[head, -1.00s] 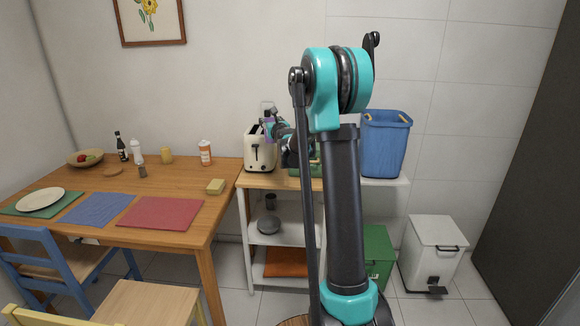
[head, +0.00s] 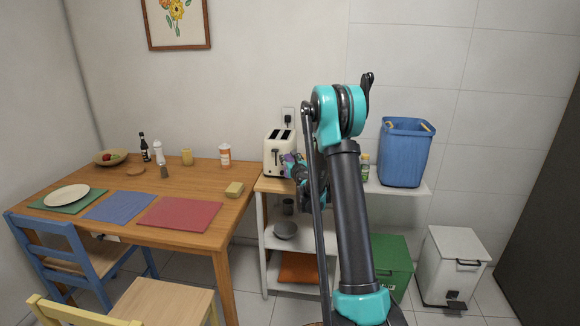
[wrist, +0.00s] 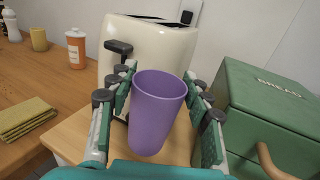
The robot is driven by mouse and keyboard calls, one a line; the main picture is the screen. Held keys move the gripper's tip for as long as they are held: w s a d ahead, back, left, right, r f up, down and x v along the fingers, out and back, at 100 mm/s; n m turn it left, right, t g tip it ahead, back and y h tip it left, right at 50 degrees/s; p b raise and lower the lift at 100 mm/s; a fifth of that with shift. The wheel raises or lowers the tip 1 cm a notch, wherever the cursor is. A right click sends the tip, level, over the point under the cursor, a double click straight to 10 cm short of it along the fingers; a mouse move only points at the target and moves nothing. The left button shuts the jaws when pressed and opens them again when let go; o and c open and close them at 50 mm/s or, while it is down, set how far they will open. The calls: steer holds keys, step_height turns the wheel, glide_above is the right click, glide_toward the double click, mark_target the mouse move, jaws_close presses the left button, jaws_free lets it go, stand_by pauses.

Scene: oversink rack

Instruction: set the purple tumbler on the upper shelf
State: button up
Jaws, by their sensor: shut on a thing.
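The purple tumbler (wrist: 157,112) is upright between the fingers of my gripper (wrist: 160,80) in the wrist view. The fingers are closed on its two sides. In the head view my gripper (head: 296,171) is in front of the cream toaster, and my arm hides most of the tumbler. The shelf unit (head: 264,235) has a wooden top, a shelf below it with a grey bowl (head: 285,230) and a dark cup (head: 288,206), and a lower level with an orange item (head: 298,268). My arm covers the unit's right part.
The cream toaster (head: 279,155) and green bread box (wrist: 270,115) stand on the unit's top, close to the held tumbler. A blue bin (head: 404,155) and a small bottle (head: 365,167) are further right. The dining table (head: 190,178) is left.

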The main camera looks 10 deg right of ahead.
steer(key=shift+f, duration=1.9)
steer(key=o, duration=1.1)
steer(key=shift+f, duration=0.15)
